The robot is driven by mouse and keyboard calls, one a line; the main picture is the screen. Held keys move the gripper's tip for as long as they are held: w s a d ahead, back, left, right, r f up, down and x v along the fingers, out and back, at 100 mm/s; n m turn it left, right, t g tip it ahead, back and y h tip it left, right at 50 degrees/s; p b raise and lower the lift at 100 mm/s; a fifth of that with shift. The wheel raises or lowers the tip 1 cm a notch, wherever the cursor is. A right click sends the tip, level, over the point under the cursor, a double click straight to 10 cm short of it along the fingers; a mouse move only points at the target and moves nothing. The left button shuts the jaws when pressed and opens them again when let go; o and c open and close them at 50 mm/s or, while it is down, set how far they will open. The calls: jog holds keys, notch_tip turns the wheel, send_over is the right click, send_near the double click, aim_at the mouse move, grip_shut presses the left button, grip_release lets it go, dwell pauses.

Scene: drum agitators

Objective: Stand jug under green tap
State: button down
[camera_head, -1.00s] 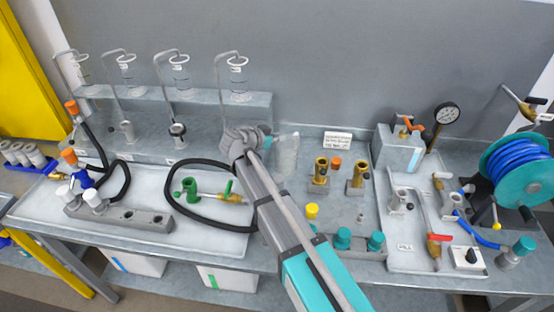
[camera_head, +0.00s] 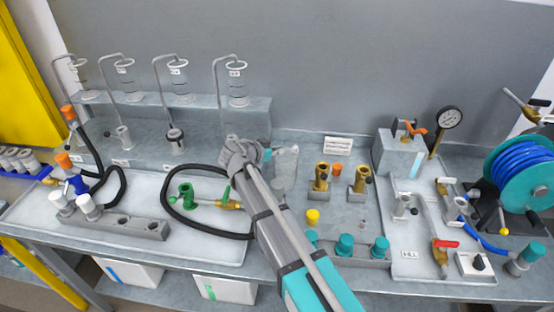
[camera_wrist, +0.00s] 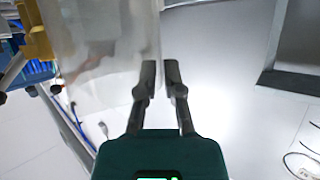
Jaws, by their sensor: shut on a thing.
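The jug (camera_head: 285,168) is a clear, pale vessel, seen in the head view just right of my gripper (camera_head: 243,152). It looks upright, over the middle of the bench. In the wrist view the jug (camera_wrist: 105,45) fills the upper left, blurred and see-through. The gripper fingers (camera_wrist: 160,80) are close together at its right edge, shut on it; the exact grip is hard to see. A green tap (camera_head: 188,194) with a green lever (camera_head: 227,193) and brass fitting lies left of my gripper, on the white tray. Whether the jug's base touches the bench cannot be told.
A black hose (camera_head: 170,215) loops around the green tap. Brass fittings (camera_head: 321,178) and a sign (camera_head: 338,145) stand right of the jug. A grey shelf (camera_head: 195,110) with glass vessels and bent pipes is behind on the left. A hose reel (camera_head: 520,175) is far right.

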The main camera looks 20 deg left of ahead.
aim_at(278, 157)
jog(key=shift+f+b, duration=1.4)
jog(key=shift+f, duration=0.35)
jog(key=c, duration=0.8)
grip_release()
jog(key=shift+s+a+r+p, duration=0.2)
jog(key=shift+s+r+p, duration=0.15)
jog(key=shift+s+r, duration=0.1)
jog(key=p+v, duration=0.4)
jog(key=v, duration=0.7)
jog(key=shift+f, duration=0.1)
jog(key=shift+w, duration=0.1)
